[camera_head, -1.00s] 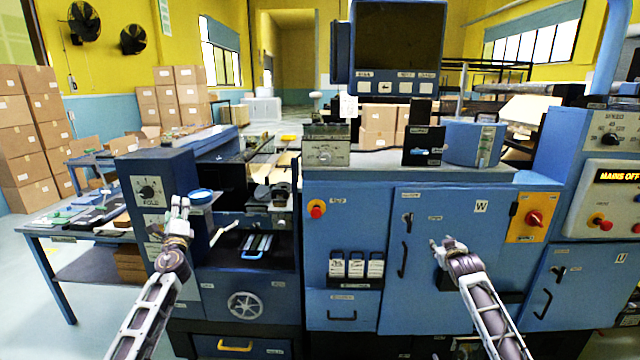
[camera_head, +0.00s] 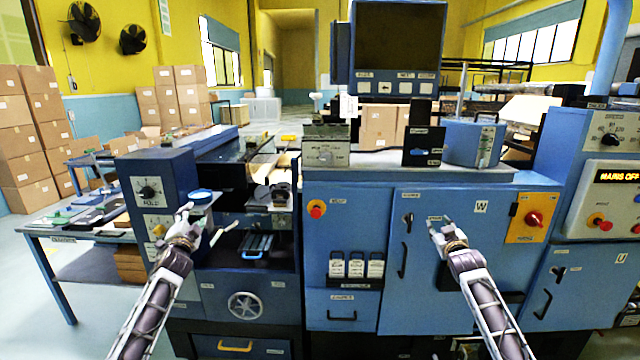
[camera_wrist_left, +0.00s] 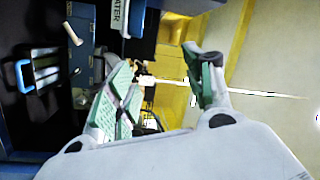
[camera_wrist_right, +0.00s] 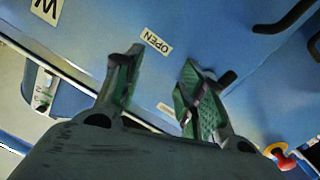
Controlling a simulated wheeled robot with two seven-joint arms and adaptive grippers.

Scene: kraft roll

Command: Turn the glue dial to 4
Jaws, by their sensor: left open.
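A black dial on a white plate (camera_head: 149,190) sits on the front of the blue cabinet at the left; the lettering below it is blurred but looks like a glue label. The number it points to is too small to read. My left gripper (camera_head: 201,224) is open and empty, to the right of the dial and lower, apart from it. Its spread green-padded fingers show in the left wrist view (camera_wrist_left: 170,70). My right gripper (camera_head: 442,226) is open and empty before the blue cabinet door; its parted fingers show in the right wrist view (camera_wrist_right: 162,65).
A second white plate with a yellow part (camera_head: 158,229) lies below the dial, partly beside my left gripper. A blue round lid (camera_head: 201,195) stands out near that gripper. Other dials are on the grey box (camera_head: 325,155) and right panel (camera_head: 610,140). A red switch (camera_head: 534,218) is at right.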

